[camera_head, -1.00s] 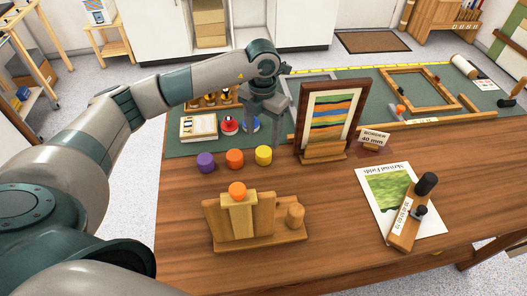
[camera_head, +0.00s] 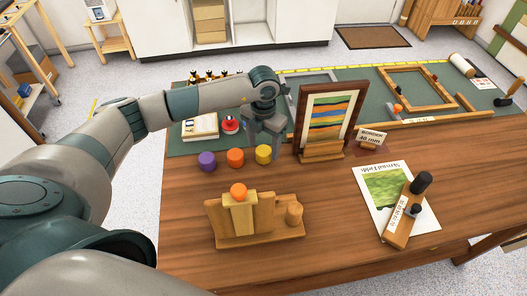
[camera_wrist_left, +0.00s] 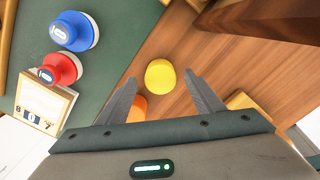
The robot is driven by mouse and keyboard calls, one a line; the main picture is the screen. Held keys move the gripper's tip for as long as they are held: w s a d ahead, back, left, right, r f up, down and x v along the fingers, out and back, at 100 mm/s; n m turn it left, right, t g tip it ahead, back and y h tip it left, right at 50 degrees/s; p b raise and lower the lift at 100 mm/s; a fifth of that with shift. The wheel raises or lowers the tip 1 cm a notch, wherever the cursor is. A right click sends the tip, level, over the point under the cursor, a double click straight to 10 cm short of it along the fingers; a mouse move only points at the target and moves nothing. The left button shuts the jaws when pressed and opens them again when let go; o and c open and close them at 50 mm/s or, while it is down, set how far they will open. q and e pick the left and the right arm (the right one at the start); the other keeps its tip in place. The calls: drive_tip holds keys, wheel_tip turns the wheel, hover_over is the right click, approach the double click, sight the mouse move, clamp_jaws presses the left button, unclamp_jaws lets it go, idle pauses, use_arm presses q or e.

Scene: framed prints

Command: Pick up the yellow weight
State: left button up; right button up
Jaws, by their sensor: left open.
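The yellow weight (camera_head: 263,154) is a small cylinder on the brown wooden tabletop, at the right end of a row with an orange weight (camera_head: 235,158) and a purple weight (camera_head: 207,160). My left gripper (camera_head: 264,143) is open and empty, pointing down just behind and above the yellow weight. In the left wrist view the yellow weight (camera_wrist_left: 160,76) lies just beyond and between the two open fingertips (camera_wrist_left: 160,82), and the fingers do not touch it. The orange weight is partly hidden there behind a finger. My right gripper is not in view.
A framed striped print (camera_head: 325,120) stands close to the right of the gripper. A wooden stand (camera_head: 255,222) with an orange piece on top is in front. A red-topped piece (camera_head: 230,124) and a block calendar (camera_head: 200,127) sit on the green mat. The tabletop at front left is clear.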

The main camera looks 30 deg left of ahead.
use_arm(q)
drive_tip(key=shift+f+p, duration=0.4)
drive_tip(key=shift+f, duration=1)
clamp_jaws()
drive_tip(key=shift+r, duration=0.1)
